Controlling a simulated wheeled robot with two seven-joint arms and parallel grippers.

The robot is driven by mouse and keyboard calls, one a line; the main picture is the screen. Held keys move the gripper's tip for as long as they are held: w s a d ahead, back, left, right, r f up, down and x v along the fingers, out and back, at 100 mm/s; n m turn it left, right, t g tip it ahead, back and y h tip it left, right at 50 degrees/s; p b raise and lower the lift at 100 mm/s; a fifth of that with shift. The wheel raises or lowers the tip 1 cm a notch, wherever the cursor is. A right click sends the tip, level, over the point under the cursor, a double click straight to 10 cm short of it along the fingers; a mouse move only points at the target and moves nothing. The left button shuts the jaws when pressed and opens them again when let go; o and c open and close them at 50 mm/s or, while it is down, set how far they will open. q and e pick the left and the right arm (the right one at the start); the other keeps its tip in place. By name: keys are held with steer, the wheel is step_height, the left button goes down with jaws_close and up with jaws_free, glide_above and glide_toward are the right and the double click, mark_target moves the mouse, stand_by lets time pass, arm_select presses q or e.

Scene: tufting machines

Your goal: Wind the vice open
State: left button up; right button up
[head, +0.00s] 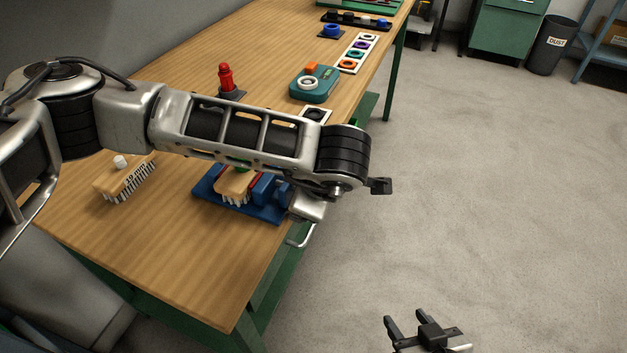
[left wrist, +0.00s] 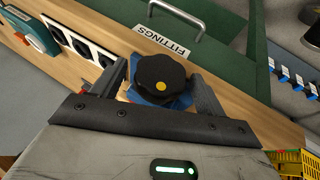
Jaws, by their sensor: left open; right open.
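The blue vice (head: 265,213) sits near the table's front edge in the head view, partly hidden behind my left arm. A wooden brush block (head: 233,187) with white bristles stands between its jaws. My right gripper (head: 411,325) is open and empty over the floor, away from the table.
Another brush (head: 125,178) lies on the table at left. A red-topped part (head: 226,80) and a teal box (head: 314,88) stand further back. The drawer handle (left wrist: 178,16) by the FITTINGS label (left wrist: 157,39) is close to my left gripper. The floor at right is clear.

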arm_select(q)
steer(key=b+v, duration=0.2)
steer(key=v, duration=1.3)
steer(key=shift+r, duration=0.25)
arm_select(e)
steer(key=shift+w+a+f, duration=0.1)
steer(key=shift+w+a, duration=0.2)
arm_select(q)
steer(key=shift+s, duration=0.15)
arm_select(e)
steer(key=shift+s, duration=0.1)
